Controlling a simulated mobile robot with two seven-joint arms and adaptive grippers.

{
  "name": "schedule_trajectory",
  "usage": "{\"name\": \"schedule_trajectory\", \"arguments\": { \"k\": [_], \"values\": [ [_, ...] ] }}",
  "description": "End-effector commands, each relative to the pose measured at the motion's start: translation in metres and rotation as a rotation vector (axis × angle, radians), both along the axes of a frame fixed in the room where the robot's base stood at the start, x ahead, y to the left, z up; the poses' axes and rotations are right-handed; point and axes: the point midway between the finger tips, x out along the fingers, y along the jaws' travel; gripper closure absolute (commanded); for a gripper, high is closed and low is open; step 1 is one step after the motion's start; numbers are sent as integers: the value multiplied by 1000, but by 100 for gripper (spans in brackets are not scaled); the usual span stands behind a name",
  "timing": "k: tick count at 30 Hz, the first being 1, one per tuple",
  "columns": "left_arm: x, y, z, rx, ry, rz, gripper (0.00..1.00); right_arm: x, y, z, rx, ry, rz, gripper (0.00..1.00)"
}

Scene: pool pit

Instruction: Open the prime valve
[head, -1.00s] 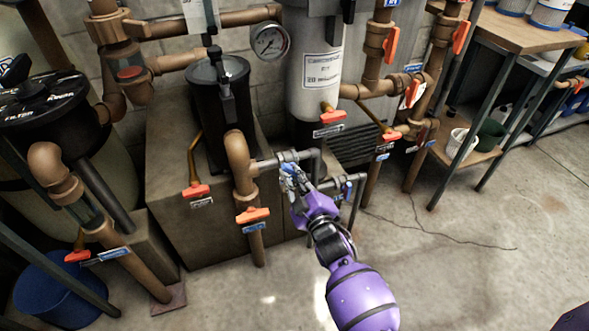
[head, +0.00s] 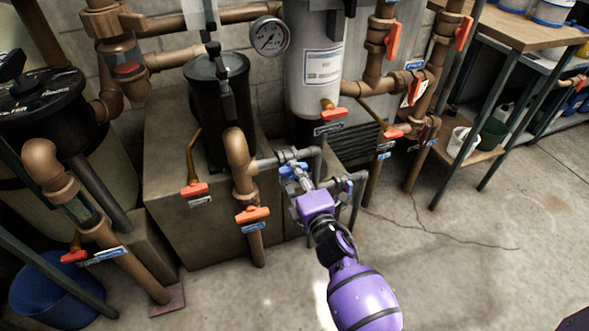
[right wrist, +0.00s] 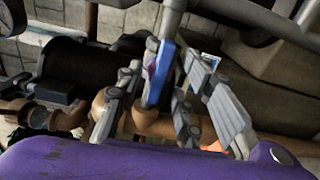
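The blue lever (head: 287,171) of a small valve on the thin grey pipe (head: 268,163) shows in the head view, just right of the brown elbow pipe. No label naming it can be read. My right gripper (head: 303,181) is at this lever, its purple wrist pointing away from me. In the right wrist view the blue lever (right wrist: 163,72) stands between the grey fingers of my right gripper (right wrist: 160,95). The fingers are spread with gaps beside the lever; firm contact is not visible. My left gripper is not in view.
Another small grey valve (head: 345,181) is close on the right. Orange-handled valves are all around, one (head: 252,214) low on the brown pipe. A black pump strainer (head: 217,100) and grey tank (head: 313,70) stand behind. Open floor (head: 450,260) lies at the right.

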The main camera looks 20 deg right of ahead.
Motion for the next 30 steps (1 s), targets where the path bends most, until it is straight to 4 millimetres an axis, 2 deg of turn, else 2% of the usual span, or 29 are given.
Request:
{"name": "schedule_trajectory", "arguments": {
  "k": [8, 21, 30],
  "values": [
    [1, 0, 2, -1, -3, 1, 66, -4, 0, 0, 2, 1, 0, 66],
    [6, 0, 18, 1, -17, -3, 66, -62, -2, 1, 2, 0, -1, 66],
    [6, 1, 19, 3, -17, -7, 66, -70, -2, 0, 2, -1, 0, 66]
  ]
}}
